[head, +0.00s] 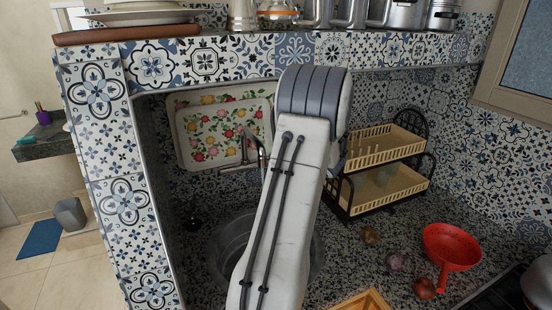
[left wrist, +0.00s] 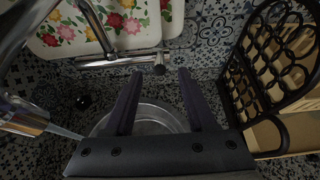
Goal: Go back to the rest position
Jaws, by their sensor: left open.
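My left gripper (left wrist: 158,75) shows in the left wrist view with its two dark fingers apart and nothing between them. It is over the round metal sink (left wrist: 152,119). In the head view my white and grey arm rises through the middle and hides its own gripper. It also covers part of the sink (head: 232,245). My right gripper is in neither view.
A metal faucet (left wrist: 92,22) is close to the left gripper. A dish rack (head: 385,187) stands to the right, and a floral tray (head: 187,150) leans behind the sink. A red strainer (head: 452,247) and several onions (head: 397,261) lie on the counter. A tiled shelf runs above.

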